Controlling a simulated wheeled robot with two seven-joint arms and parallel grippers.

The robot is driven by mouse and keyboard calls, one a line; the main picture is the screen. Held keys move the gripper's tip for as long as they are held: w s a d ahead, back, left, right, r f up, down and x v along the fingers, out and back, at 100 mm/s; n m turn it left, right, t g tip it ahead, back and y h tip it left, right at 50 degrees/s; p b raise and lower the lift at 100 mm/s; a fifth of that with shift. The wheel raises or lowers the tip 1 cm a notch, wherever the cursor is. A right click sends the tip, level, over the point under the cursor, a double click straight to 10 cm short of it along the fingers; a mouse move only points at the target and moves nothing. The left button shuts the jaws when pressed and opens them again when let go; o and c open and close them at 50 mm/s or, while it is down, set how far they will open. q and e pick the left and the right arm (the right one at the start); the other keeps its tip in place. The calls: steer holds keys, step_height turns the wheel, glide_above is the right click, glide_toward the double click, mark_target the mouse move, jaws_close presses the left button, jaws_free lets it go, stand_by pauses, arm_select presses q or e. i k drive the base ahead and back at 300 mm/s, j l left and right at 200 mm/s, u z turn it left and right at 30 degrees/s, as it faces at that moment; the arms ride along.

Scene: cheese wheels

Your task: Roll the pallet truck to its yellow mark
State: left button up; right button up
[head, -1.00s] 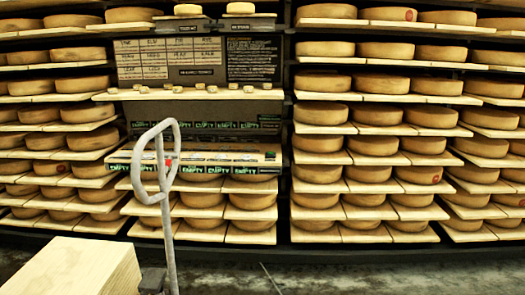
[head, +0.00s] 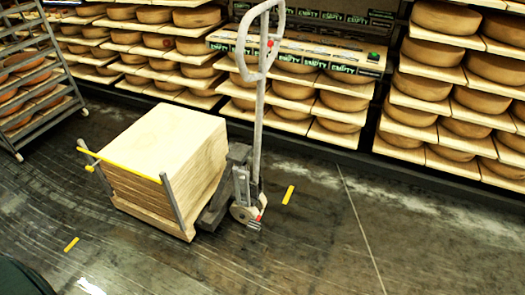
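The pallet truck (head: 242,190) stands on the dark floor in the middle of the head view, with a stack of pale wooden boards (head: 165,140) on it. Its tall grey loop handle (head: 259,95) stands upright at its right end, above a small wheel. A yellow bar (head: 118,163) with grey posts runs along the near left side of the stack. One short yellow mark (head: 289,194) lies on the floor just right of the truck, and another yellow mark (head: 71,244) lies at the lower left, apart from it. Neither of my grippers shows.
Shelves of cheese wheels (head: 425,85) line the back and right. A metal rack (head: 42,95) with cheese wheels stands at the far left. The floor (head: 310,250) in front and to the right of the truck is clear.

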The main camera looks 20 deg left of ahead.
mark_target(244, 189)
steer(key=i+j, duration=0.25)
steer(key=j, duration=0.15)
steer(key=i+j, duration=0.25)
steer(key=j, duration=0.2)
steer(key=i+j, duration=0.25)
steer(key=j, duration=0.15)
steer(key=i+j+z, duration=0.1)
steer(key=i+j, duration=0.15)
steer(key=j, duration=0.15)
